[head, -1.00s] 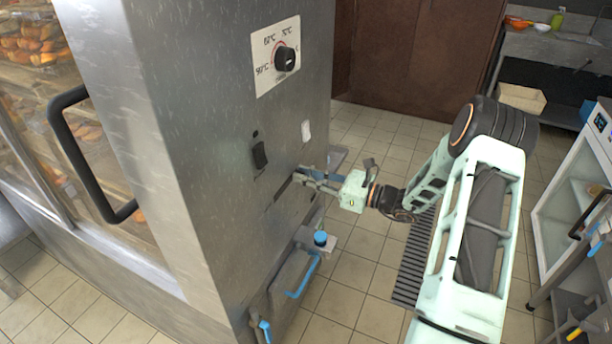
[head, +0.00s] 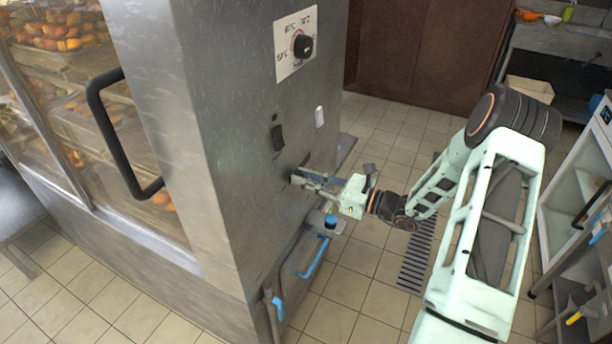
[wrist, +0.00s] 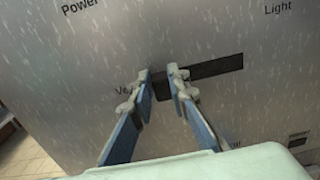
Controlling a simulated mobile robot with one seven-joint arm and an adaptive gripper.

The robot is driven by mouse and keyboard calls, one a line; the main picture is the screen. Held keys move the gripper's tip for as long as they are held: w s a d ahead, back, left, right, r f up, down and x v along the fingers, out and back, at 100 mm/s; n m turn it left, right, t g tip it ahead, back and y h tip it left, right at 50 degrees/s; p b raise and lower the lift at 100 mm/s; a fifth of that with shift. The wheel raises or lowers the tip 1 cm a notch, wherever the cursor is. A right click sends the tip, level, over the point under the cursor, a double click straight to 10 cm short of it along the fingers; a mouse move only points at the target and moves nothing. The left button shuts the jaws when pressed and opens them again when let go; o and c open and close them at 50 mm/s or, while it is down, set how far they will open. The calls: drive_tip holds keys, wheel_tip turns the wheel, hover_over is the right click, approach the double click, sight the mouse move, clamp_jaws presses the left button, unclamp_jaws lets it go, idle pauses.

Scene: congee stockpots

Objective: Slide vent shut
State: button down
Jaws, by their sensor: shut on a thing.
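The vent is a dark horizontal slot (wrist: 218,68) in the steel cabinet face, beside a partly hidden label starting "Ve". In the wrist view the slot shows mostly to the right of my fingers. My gripper (wrist: 160,82) is at the slot's left end, its fingers closed around a small dark slider knob (wrist: 160,88), mostly hidden between them. In the head view my gripper (head: 298,180) reaches the cabinet side from the right and covers most of the slot.
The steel cabinet (head: 215,150) has a temperature dial (head: 301,46), a black switch (head: 277,138) and a white switch (head: 320,116). Below my gripper are a blue knob (head: 330,221) and a blue handle (head: 314,258).

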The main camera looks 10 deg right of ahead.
drive_tip(key=shift+s+a+f, duration=0.15)
drive_tip(key=shift+s, duration=0.1)
drive_tip(key=c, duration=1.8)
unclamp_jaws()
drive_tip(key=shift+c, duration=0.2)
drive_tip(key=v, duration=1.2)
